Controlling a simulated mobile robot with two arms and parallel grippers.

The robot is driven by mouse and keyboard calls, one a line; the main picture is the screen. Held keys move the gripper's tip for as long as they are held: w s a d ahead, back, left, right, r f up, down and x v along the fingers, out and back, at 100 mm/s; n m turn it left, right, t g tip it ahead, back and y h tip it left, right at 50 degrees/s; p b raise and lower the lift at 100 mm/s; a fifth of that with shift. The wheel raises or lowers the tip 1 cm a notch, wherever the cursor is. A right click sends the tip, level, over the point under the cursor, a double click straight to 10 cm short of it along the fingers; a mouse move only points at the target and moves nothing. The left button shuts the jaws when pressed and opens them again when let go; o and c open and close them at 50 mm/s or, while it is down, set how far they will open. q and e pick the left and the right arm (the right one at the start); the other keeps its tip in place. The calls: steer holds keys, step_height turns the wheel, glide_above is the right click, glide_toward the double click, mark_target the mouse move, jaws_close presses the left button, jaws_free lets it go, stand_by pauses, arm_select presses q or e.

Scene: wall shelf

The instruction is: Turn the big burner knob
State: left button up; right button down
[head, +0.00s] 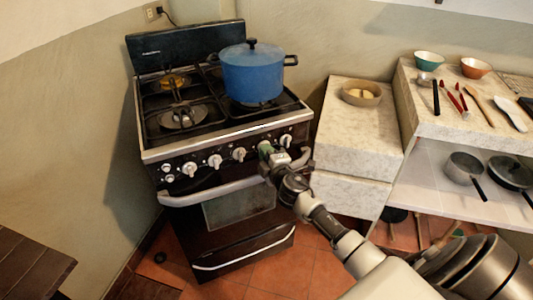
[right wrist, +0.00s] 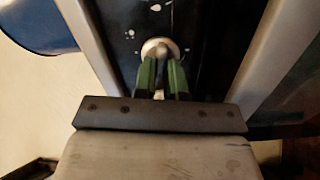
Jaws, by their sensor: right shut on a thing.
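The stove (head: 215,205) stands against the wall, with a row of white knobs on its dark front panel. Knobs show left of my gripper (head: 215,160) and one to its right (head: 285,140). My right gripper (head: 266,149) is at the panel between them, its green fingers shut on one knob. In the right wrist view this white round knob (right wrist: 160,46) sits between the fingertips (right wrist: 162,64). The fingers hide part of it, and I cannot read the marks beside it. My left gripper is not in view.
A blue lidded pot (head: 250,76) stands on the right burners. The oven handle (head: 225,187) runs just below the knobs. A stone counter (head: 355,125) with a bowl (head: 361,93) stands to the right. The floor before the stove (head: 280,270) is clear.

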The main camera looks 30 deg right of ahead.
stand_by(0.5)
steer(key=c, duration=1.2)
jaws_free()
steer(key=shift+s, duration=0.1)
steer(key=s, duration=0.3)
steer(key=s+a, duration=0.1)
steer(key=s, duration=0.6)
steer(key=shift+s+a, duration=0.3)
steer(key=shift+a, duration=0.05)
jaws_close()
